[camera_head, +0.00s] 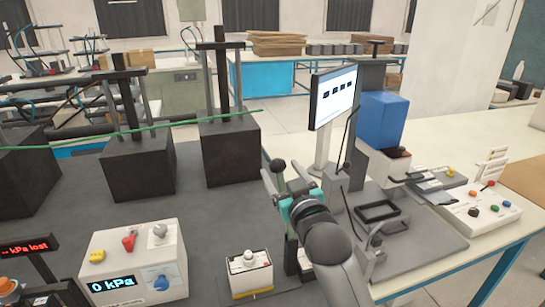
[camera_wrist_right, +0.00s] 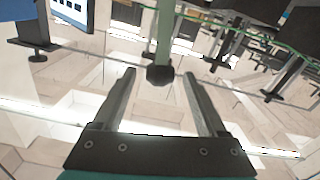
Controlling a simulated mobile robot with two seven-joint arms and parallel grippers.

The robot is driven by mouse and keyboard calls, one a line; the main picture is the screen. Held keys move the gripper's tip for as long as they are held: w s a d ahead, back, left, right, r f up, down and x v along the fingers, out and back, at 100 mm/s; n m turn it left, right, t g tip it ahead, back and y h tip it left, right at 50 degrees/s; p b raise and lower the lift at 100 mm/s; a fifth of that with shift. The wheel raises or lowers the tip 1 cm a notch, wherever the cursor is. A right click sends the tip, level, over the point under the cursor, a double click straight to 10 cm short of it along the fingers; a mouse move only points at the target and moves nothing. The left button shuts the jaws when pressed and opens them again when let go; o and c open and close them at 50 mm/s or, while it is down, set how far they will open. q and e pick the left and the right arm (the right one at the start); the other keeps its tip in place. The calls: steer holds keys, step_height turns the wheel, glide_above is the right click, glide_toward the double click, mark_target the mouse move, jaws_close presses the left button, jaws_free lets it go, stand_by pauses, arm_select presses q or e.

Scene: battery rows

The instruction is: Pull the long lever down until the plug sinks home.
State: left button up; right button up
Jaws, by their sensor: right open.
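My right gripper (camera_head: 281,170) is open, reaching over the dark bench mat from the lower right. A dark round knob (camera_head: 278,165) shows at its fingertips. In the wrist view the knob (camera_wrist_right: 160,75) lies between the open fingers, apart from both, at the end of a pale bar that runs up the picture. It looks like the end of the long lever, but its far end is hidden in the head view. I cannot make out the plug for certain. My left gripper is not in view.
A monitor (camera_head: 333,97) and a blue block (camera_head: 383,120) stand behind and right of the gripper. A pressure box (camera_head: 133,262) and a small white box (camera_head: 248,272) stand in front. Dark blocks (camera_head: 230,152) with posts and a green rod are at the back left.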

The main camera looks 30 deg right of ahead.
steer(key=x, duration=0.7)
jaws_close()
stand_by(0.6)
stand_by(0.9)
